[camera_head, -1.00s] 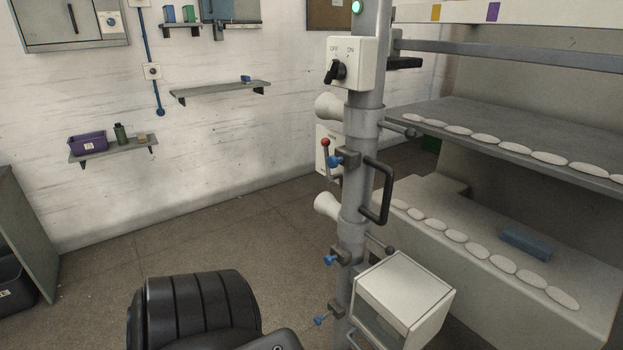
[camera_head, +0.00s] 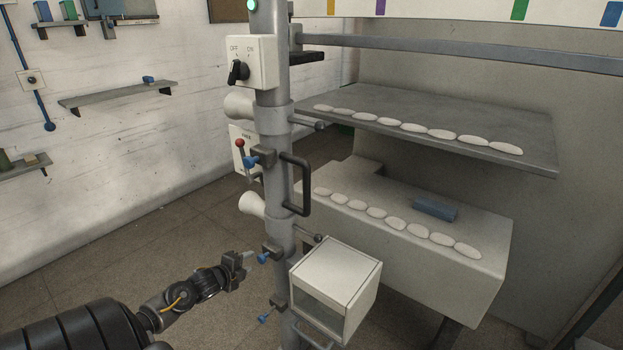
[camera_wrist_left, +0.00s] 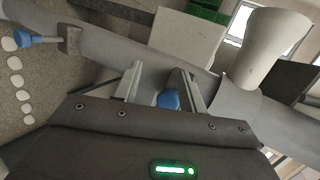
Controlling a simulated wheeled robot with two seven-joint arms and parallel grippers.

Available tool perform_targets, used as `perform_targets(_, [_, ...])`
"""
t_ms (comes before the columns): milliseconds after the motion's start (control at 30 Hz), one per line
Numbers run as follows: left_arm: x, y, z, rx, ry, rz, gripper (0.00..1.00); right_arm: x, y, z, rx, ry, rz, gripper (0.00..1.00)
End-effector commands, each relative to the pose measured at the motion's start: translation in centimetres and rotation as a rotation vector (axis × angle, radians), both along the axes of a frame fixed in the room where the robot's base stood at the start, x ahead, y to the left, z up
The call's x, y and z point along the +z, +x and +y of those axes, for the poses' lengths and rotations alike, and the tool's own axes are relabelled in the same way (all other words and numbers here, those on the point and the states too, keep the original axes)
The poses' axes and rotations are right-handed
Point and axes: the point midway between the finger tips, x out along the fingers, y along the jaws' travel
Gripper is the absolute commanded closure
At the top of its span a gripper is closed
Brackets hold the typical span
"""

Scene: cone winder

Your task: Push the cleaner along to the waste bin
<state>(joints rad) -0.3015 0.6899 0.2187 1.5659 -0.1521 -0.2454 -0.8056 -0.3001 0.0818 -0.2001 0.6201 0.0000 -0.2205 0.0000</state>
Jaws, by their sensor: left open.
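A tall grey upright pipe (camera_head: 270,135), which looks like the cleaner, carries white funnels (camera_head: 250,203), a black handle (camera_head: 297,185) and several blue knobs. My left gripper (camera_head: 247,257) is open beside the pipe, close to a blue knob (camera_head: 270,254). In the left wrist view a blue knob (camera_wrist_left: 169,99) appears between the fingers of the open gripper (camera_wrist_left: 162,85); I cannot tell whether they touch it. A white funnel (camera_wrist_left: 264,48) is at its upper right. A white box (camera_head: 335,285) is at the pipe's lower right. I cannot identify a waste bin. My right gripper is not in view.
A grey shelf (camera_head: 400,112) and a pale ledge (camera_head: 470,255) hold several white discs at the right; a blue block (camera_head: 435,210) lies on the ledge. A switch box (camera_head: 250,62) is on the pipe. Open floor (camera_head: 150,245) lies left of it. Wall shelves (camera_head: 115,96) are behind.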

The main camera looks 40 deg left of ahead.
Motion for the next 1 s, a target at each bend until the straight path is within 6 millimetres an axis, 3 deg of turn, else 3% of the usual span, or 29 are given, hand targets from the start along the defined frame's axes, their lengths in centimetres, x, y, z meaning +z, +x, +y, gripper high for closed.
perform_targets(33, [6.4,2.1,-0.3,-0.101,0.145,-0.061,0.59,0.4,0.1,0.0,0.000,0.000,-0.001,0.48])
perform_targets(100, [13.8,4.0,-2.4,-0.261,0.417,-0.127,0.59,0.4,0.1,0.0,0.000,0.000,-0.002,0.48])
perform_targets(233, [22.0,4.8,-6.8,-0.470,0.877,-0.200,0.59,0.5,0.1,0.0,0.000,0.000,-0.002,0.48])
perform_targets(300, [25.2,4.7,-9.0,-0.545,1.089,-0.235,0.59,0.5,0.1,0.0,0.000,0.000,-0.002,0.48])
perform_targets(400, [28.6,4.3,-11.5,-0.613,1.327,-0.274,0.59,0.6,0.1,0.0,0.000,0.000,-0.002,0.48])
perform_targets(600, [31.4,3.6,-13.9,-0.664,1.561,-0.310,0.59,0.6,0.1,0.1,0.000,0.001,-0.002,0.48])
perform_targets(833, [31.7,3.8,-14.1,-0.665,1.583,-0.313,0.59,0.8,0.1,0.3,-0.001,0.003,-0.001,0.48])
perform_targets(1000, [31.9,5.4,-14.3,-0.663,1.580,-0.313,0.59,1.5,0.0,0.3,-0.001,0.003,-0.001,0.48])
